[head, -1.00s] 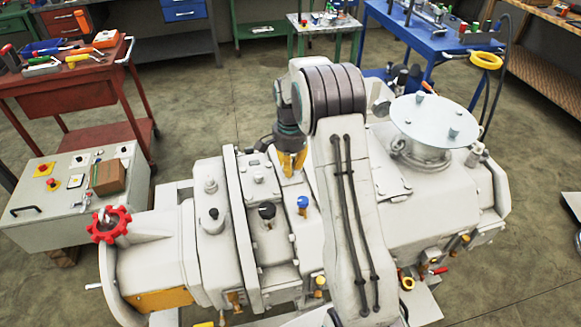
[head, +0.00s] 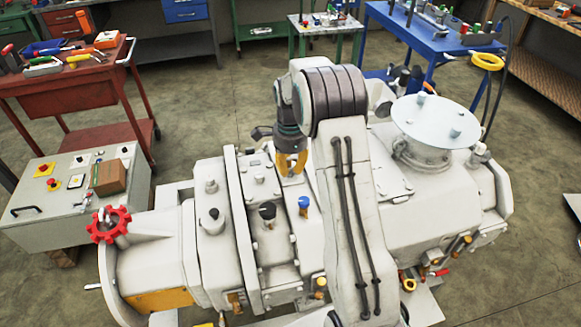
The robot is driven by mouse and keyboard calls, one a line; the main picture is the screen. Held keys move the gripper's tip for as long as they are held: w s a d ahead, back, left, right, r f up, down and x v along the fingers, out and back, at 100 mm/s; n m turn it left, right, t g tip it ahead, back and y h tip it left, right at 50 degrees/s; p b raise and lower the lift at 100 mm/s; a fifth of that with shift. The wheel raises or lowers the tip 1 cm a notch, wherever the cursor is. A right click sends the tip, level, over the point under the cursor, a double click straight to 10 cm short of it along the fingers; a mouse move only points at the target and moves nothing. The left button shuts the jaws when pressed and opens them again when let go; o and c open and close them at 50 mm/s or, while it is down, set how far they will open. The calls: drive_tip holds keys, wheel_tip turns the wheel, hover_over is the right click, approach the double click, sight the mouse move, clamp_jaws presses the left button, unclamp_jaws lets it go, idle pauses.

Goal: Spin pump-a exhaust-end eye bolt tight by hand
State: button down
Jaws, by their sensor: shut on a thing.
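The pump (head: 160,240) is a large off-white machine with a red handwheel (head: 108,224) at its left end and a round silver plate (head: 434,116) on top at the right. My gripper (head: 291,172) has yellow fingers and points down at the top of the pump, just behind the blue-capped fitting (head: 304,202). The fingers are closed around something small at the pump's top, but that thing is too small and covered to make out. I cannot tell an eye bolt apart in this view.
My own arm hides part of the pump's middle. A black-capped fitting (head: 267,210) stands near the gripper. A grey control box (head: 70,200) stands at left, below a red tool cart (head: 70,90). A blue bench (head: 425,35) stands behind.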

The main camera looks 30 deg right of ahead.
sight(290, 158)
drive_tip(key=shift+w+r, duration=0.1)
drive_tip(key=shift+r, duration=0.05)
drive_tip(key=c, duration=1.1)
unclamp_jaws()
drive_tip(key=shift+c, duration=0.2)
wheel_tip(290, 158, up, 12)
drive_tip(key=shift+f, duration=0.1)
